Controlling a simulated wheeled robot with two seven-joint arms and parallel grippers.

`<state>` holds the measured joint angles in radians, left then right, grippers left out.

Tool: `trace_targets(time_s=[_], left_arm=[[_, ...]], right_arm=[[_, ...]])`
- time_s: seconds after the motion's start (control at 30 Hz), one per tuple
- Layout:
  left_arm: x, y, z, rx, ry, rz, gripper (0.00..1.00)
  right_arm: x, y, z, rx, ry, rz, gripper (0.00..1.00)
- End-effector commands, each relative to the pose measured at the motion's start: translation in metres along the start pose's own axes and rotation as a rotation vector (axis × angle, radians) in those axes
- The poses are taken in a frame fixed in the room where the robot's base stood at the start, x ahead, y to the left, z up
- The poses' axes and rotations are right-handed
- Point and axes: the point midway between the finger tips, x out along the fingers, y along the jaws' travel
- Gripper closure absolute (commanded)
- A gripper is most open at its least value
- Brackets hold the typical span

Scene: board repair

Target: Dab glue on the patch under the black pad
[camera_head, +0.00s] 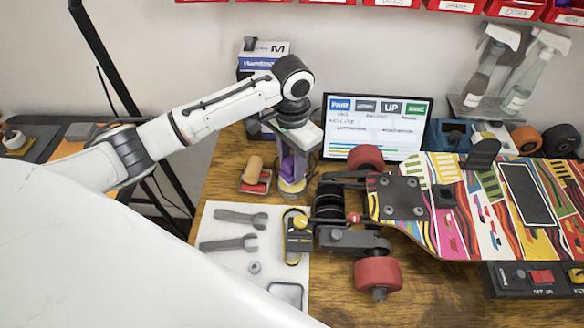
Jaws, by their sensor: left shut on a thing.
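A colourful skateboard (465,215) lies on the bench at the right, wheels out to its left end. A black rectangular pad with a pale border (528,193) lies on its deck. A patch under it cannot be made out. My left gripper (291,163) points down at the back of the bench, left of the screen. It is shut on a purple thing (290,167), which may be a glue applicator; the gripper partly hides it. The purple thing sits in or just above a clear round holder (292,187). My right gripper is not in view.
A lit screen (376,128) stands behind the skateboard. A white mat (225,275) holds two wrenches (240,217) and a yellow-black tool (297,238). Spray bottles (528,75) and loose wheels stand back right. A black box with a red switch (540,277) lies at front right.

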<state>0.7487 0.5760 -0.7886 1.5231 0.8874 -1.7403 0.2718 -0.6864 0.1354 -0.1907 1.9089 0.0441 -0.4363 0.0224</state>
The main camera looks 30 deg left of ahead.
Motion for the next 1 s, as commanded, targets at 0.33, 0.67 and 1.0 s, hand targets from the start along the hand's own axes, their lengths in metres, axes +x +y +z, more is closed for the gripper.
trace_targets(time_s=[0.33,0.67,1.0], left_arm=[[-0.030,0.000,-0.001,-0.001,0.004,0.000,0.87],[-0.047,0.000,0.000,-0.001,0.001,0.000,0.87],[-0.047,0.000,0.000,-0.001,0.002,0.000,0.87]], right_arm=[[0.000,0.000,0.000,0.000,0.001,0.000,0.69],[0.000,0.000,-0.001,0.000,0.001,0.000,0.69],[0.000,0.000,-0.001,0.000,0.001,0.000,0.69]])
